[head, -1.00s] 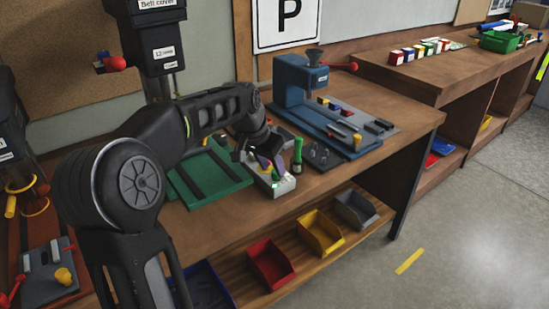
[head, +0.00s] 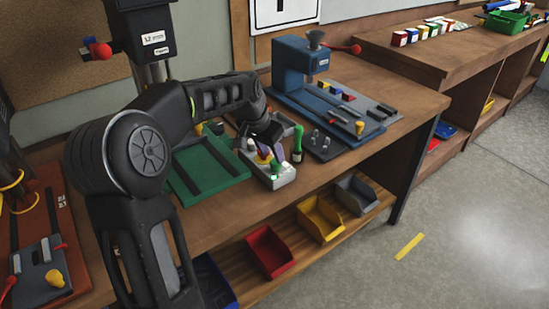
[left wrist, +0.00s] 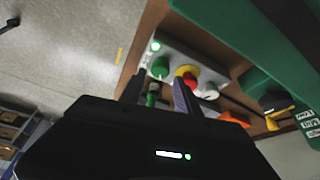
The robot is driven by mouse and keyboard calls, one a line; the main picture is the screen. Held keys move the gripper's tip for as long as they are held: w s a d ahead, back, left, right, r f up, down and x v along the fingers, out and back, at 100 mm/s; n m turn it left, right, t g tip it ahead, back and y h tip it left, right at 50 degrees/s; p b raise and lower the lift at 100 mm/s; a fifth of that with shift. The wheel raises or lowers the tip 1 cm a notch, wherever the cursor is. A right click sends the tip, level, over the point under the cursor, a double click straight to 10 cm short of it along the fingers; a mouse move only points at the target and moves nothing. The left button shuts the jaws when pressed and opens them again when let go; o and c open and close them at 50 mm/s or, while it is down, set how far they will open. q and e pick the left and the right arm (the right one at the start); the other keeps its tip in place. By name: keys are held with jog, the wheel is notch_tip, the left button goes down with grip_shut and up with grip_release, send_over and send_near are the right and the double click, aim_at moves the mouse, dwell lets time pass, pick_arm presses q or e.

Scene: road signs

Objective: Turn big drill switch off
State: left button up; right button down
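The big drill (head: 146,38) stands at the left, with a dark head above a green base (head: 208,175). A light grey switch box (head: 283,181) sits at the base's right end. In the left wrist view the box (left wrist: 172,52) carries a lit green lamp (left wrist: 155,46), a green button (left wrist: 160,68), a red button on yellow (left wrist: 187,77) and a whitish knob (left wrist: 208,91). My left gripper (head: 265,149) is over the box, pointing down. Its fingers (left wrist: 160,95) are apart with nothing held between them; contact with the buttons cannot be told. My right gripper is not in view.
A green upright bottle-like object (head: 297,143) stands close to the right of the box. A blue small drill (head: 300,62) stands behind it. Red (head: 268,250), yellow (head: 320,217) and grey (head: 356,194) bins sit on the lower shelf. Floor at the right is clear.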

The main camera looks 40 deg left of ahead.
aim_at(275, 163)
pick_arm(q)
jog(key=x, duration=0.4)
grip_shut()
dwell(0.4)
